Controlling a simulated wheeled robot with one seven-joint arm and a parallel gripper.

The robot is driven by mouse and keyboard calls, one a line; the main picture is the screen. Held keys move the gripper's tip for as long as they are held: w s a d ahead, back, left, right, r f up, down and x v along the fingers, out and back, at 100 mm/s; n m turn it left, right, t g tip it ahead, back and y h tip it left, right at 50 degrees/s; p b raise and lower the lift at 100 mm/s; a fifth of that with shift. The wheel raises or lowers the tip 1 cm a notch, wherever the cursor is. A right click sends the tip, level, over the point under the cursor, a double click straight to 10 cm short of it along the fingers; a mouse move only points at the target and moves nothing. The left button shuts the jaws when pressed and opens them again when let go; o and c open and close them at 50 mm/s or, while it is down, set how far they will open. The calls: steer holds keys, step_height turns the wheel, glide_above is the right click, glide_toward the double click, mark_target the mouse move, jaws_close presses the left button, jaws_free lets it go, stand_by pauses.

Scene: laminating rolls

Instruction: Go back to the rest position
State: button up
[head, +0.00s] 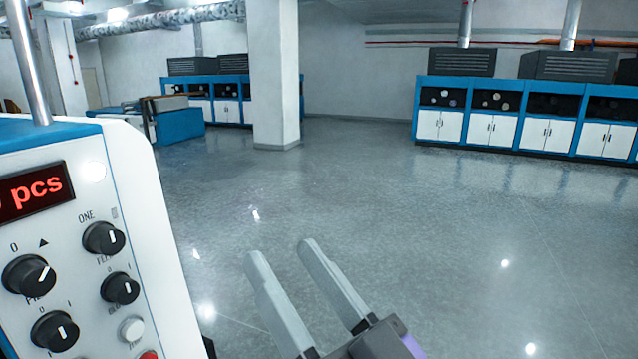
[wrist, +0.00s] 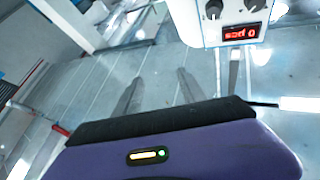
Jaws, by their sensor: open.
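My gripper (head: 280,252) is at the bottom middle of the head view, in free air over the grey floor. Its two grey fingers are apart, with nothing between them. In the wrist view the fingers (wrist: 160,82) also show apart and empty, above the purple gripper body. To the left of my gripper in the head view stands a white and blue machine panel (head: 120,215) with black knobs and a red "pcs" display. The panel also shows at the top of the wrist view (wrist: 208,35). The gripper does not touch it.
Blue cabinets with white doors (head: 492,130) line the back right wall. A white pillar (head: 273,80) stands in the middle distance, with a blue bench (head: 180,125) to its left. The shiny floor (head: 400,220) ahead and to the right is clear.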

steer(key=s+d+f+m+t+h, duration=0.1)
steer(key=s+d+f+m+h, duration=0.2)
steer(key=d+f+h, duration=0.35)
steer(key=s+d+f+m+t+h, duration=0.1)
steer(key=s+d+f+m+h, duration=0.15)
steer(key=d+f, duration=0.65)
steer(key=s+d+f+g+h, duration=0.2)
steer(key=s+d+f, duration=0.1)
steer(key=s+f, duration=0.5)
steer(key=s+d+f+g+h, duration=0.2)
steer(key=s+f, duration=0.7)
steer(key=s, duration=0.5)
steer(key=shift+d+f+n+g+h, duration=0.2)
steer(key=shift+d+n+g+h, duration=0.2)
steer(key=shift+d+g, duration=0.5)
steer(key=shift+d, duration=0.15)
